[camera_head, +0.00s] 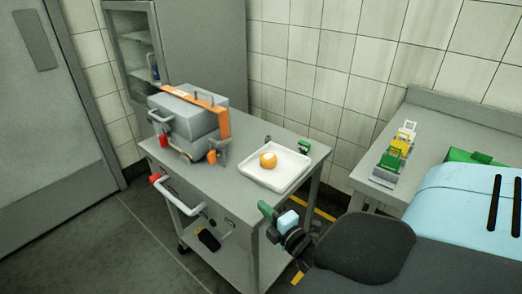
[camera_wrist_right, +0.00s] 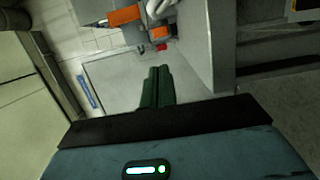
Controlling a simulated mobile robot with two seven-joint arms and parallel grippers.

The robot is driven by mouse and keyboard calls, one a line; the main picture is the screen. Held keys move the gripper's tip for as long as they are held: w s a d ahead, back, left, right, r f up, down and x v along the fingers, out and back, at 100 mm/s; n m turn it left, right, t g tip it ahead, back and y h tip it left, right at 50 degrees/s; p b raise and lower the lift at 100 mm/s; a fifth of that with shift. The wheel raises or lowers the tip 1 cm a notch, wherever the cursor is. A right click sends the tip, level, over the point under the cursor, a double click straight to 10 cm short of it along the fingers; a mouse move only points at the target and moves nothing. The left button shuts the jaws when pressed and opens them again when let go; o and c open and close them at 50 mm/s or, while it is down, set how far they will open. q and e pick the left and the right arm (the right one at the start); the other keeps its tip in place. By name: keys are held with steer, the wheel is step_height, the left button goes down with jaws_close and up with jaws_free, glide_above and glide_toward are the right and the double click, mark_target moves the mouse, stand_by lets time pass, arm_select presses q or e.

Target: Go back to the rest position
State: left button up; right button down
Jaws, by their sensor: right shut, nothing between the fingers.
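My right gripper (camera_head: 266,211) shows in the head view in front of the cart's near right side, at the end of my dark arm that comes in from the right. In the right wrist view its two green fingers (camera_wrist_right: 157,86) are together, with nothing between them. The gripper is apart from the white tray (camera_head: 247,172), which holds a round orange-yellow cheese (camera_head: 268,160). My left gripper is not in view.
The grey metal cart (camera_head: 215,182) carries the tray and grey cases (camera_head: 185,119) with an orange band. A bench (camera_head: 369,178) at right holds a yellow and green device (camera_head: 399,146). A cabinet (camera_head: 205,45) stands behind. Floor (camera_head: 100,235) at left is clear.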

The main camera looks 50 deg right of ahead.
steer(key=shift+a, duration=0.1)
